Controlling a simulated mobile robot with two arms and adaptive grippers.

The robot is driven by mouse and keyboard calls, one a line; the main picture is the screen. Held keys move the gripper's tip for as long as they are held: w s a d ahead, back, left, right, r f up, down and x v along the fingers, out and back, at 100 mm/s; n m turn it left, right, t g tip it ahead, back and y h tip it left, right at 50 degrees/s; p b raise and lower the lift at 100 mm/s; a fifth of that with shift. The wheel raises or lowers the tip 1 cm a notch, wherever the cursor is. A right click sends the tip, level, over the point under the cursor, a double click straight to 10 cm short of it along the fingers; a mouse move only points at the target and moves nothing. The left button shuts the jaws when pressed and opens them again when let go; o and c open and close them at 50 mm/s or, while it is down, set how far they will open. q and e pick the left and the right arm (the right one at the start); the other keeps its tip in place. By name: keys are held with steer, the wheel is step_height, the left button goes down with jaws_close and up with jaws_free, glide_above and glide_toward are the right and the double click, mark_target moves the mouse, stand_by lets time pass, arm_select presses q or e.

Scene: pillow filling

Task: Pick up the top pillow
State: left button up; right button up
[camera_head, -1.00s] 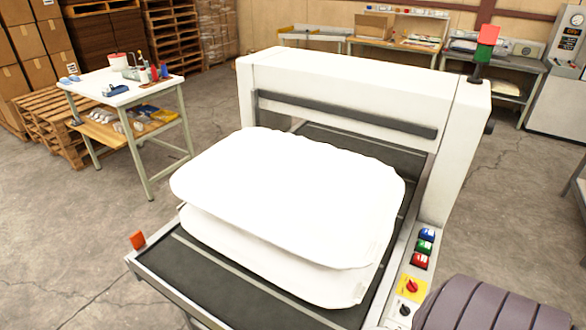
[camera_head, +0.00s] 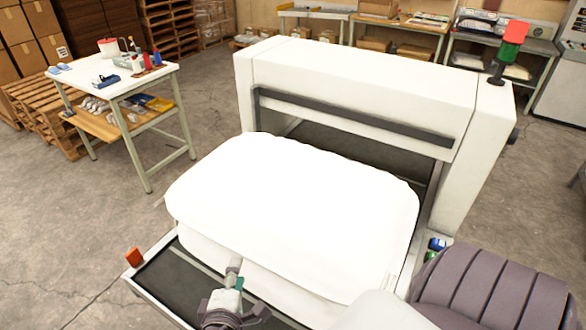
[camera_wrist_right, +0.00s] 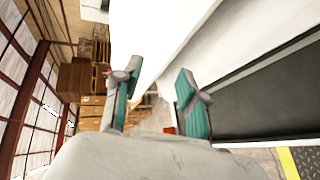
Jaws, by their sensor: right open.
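The top pillow (camera_head: 300,205) is white and puffy and lies on a second white pillow (camera_head: 285,288), whose front edge shows below it. Both rest on the dark belt of the machine. My right gripper (camera_head: 236,290) is at the front edge of the stack, its fingers near the pillows' edges. In the right wrist view, the two teal fingers of my right gripper (camera_wrist_right: 158,75) stand apart, with white pillow fabric (camera_wrist_right: 160,25) beyond and partly between them. I cannot tell whether they touch it. My left gripper is not in view.
The white machine housing (camera_head: 350,95) stands behind the pillows, with a red and green signal light (camera_head: 512,40) at its right. A small table (camera_head: 120,85) with bottles stands at the left, over open floor.

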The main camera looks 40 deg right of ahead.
mark_target(244, 257)
steer(key=w+d+f+b, duration=0.1)
steer(key=f, duration=0.1)
steer(key=w+d+f+b, duration=0.2)
steer(key=x, duration=0.3)
steer(key=shift+w+d, duration=0.2)
steer(key=shift+w, duration=0.05)
steer(key=shift+w+d+f, duration=0.2)
steer(key=shift+w+d, duration=0.2)
steer(key=shift+w, duration=0.05)
steer(key=shift+c, duration=0.4)
jaws_close()
steer(key=shift+f, duration=0.15)
